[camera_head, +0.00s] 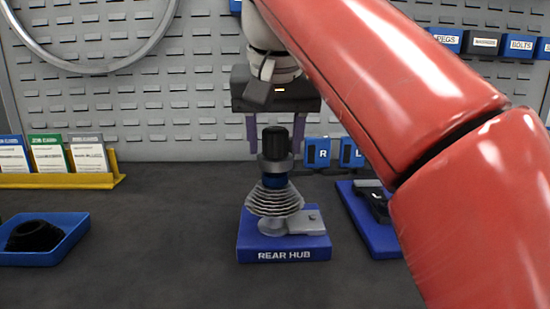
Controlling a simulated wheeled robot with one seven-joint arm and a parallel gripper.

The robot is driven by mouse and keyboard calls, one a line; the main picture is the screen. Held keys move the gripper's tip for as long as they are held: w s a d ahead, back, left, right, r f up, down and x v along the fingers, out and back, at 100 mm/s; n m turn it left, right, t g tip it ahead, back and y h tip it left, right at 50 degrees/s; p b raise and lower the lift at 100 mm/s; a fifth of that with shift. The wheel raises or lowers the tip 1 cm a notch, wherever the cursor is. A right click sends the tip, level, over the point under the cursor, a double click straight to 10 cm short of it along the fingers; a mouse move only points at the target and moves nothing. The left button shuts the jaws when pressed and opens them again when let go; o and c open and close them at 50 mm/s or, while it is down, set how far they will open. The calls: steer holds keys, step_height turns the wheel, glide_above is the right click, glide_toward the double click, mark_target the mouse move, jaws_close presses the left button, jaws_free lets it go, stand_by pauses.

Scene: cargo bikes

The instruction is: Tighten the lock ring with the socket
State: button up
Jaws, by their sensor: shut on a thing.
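The socket (276,144) has a black top and a wider dark grey collar. It stands upright over the middle of the sprocket stack. A dark blue band (274,181) shows just under the collar; I cannot tell whether it is part of the socket or of the lock ring. Grey stacked sprockets (275,200) sit on the hub, on a blue stand (256,244) marked REAR HUB. My gripper (276,142) points down from above, its purple fingers on both sides of the socket's black top, shut on it. The lock ring is not clearly visible, hidden at least partly under the socket.
A blue tray (55,252) with a black round part lies at left. Another blue holder (372,236) with a dark part stands at right, partly behind my red arm. Yellow card rack (60,181) and R/L blue boxes (317,153) stand at the back. The front bench is clear.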

steer(key=n+y, duration=0.1)
steer(key=n, duration=0.3)
steer(key=shift+d+y, duration=0.1)
steer(key=shift+y, duration=0.2)
steer(key=n+g+y, duration=0.1)
steer(key=n, duration=0.2)
steer(key=shift+n, duration=0.4)
steer(key=n, duration=0.2)
steer(key=n+g+y, duration=0.1)
steer(key=n, duration=0.1)
steer(key=shift+w+n+y, duration=0.15)
steer(key=shift+n+y, duration=0.15)
steer(key=shift+n, duration=0.1)
steer(key=n+g, duration=0.1)
steer(key=n, duration=0.1)
steer(key=shift+n, duration=0.3)
steer(key=shift+f+b, duration=0.75)
steer(key=shift+f, duration=0.15)
steer(key=o, duration=0.7)
steer(key=c, duration=0.7)
